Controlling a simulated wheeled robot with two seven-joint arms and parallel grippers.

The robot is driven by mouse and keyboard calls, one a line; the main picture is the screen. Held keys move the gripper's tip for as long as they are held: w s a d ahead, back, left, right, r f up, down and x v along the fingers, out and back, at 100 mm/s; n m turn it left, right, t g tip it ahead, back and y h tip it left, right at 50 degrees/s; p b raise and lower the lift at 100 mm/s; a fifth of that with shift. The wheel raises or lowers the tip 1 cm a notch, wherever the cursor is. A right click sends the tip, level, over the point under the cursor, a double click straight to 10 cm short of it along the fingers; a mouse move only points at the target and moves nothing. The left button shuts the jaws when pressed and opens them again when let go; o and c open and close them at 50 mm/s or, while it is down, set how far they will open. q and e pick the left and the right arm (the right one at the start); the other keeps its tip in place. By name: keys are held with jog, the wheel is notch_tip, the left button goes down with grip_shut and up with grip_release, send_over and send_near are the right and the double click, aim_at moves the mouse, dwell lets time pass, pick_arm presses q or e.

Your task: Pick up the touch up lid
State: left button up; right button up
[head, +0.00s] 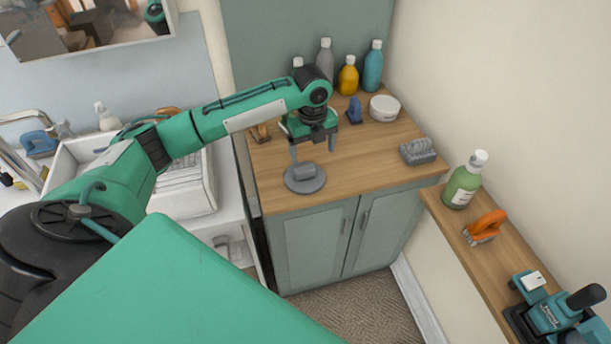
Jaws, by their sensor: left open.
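A grey round lid (304,184) with a raised block-like grip on top lies flat on the wooden cabinet top, near its front left edge; I take it to be the touch up lid. My left gripper (313,155) points down just above the lid. Its two fingers are apart and nothing shows between them. The left finger is over the lid's back part; the right finger is beyond its back right side. Whether a finger touches the lid I cannot tell. My right gripper is not in view.
On the cabinet top (375,160) stand a yellow bottle (348,77), a blue bottle (373,68), a white round tub (384,108) and a grey ridged block (417,152). A narrow shelf at right holds a green bottle (463,186) and an orange-handled tool (486,227). A sink is at left.

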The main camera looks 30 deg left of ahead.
pick_arm(q)
notch_tip(320, 180, up, 3)
jog(key=a, duration=0.3)
jog(key=m+p, duration=0.1)
send_over(304, 169)
jog(key=f, duration=0.8)
jog(key=shift+w+a, duration=0.2)
jog(key=shift+w, duration=0.05)
jog(key=f+p, duration=0.1)
jog(key=f, duration=0.1)
jog(key=f+p, duration=0.1)
jog(key=f, duration=0.2)
jog(key=shift+s+d, duration=0.15)
jog(key=shift+d, duration=0.05)
jog(key=shift+f, duration=0.25)
jog(key=c, duration=1)
jog(key=shift+c, duration=0.3)
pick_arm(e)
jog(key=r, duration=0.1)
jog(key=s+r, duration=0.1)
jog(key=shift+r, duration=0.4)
pick_arm(q)
jog(key=shift+r, duration=0.1)
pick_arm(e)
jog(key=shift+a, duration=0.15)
